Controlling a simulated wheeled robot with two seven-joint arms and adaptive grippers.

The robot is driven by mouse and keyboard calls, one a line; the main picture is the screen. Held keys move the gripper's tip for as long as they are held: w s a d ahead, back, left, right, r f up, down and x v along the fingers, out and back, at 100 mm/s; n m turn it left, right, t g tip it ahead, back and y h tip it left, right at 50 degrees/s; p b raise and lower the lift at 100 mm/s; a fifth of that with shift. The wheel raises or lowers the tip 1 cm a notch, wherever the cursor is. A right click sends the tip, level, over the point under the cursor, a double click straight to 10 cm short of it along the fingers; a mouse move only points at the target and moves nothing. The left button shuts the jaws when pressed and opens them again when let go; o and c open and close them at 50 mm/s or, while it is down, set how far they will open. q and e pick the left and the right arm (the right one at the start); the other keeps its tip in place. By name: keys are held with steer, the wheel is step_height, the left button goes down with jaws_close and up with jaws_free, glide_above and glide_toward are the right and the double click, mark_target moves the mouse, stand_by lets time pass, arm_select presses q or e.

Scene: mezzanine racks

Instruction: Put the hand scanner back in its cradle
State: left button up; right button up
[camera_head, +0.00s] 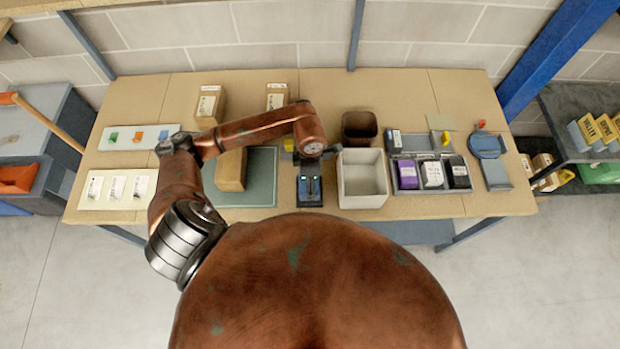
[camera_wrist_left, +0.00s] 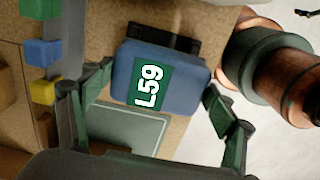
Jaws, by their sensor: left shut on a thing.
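My left arm reaches in from the left in the head view, and its hand points down near the table's front middle. In the left wrist view my left gripper (camera_wrist_left: 158,84) is shut on a blue block-like body marked L59, which looks like the hand scanner (camera_wrist_left: 190,70). A black part, perhaps the cradle (camera_wrist_left: 160,37), shows behind it. In the head view a dark blue and black unit (camera_head: 309,190) stands below the hand. Scanner and cradle cannot be told apart there, nor whether the scanner is seated. My right gripper is out of view.
A green-grey mat (camera_head: 262,195) with a brown box (camera_head: 232,170) lies left of the unit. A cream bin (camera_head: 362,190) stands close on its right, with a brown bin (camera_head: 359,128) behind. Farther right is a grey tray (camera_head: 428,145) with packets. The table's front edge is close.

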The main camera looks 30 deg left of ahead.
arm_select(q)
steer(key=shift+f, duration=0.15)
steer(key=shift+f+b, duration=0.85)
steer(key=shift+b, duration=0.1)
steer(key=shift+f, duration=0.1)
steer(key=o, duration=1.5)
steer(key=shift+c, duration=0.2)
step_height(320, 180, up, 12)
steer(key=shift+r, duration=0.1)
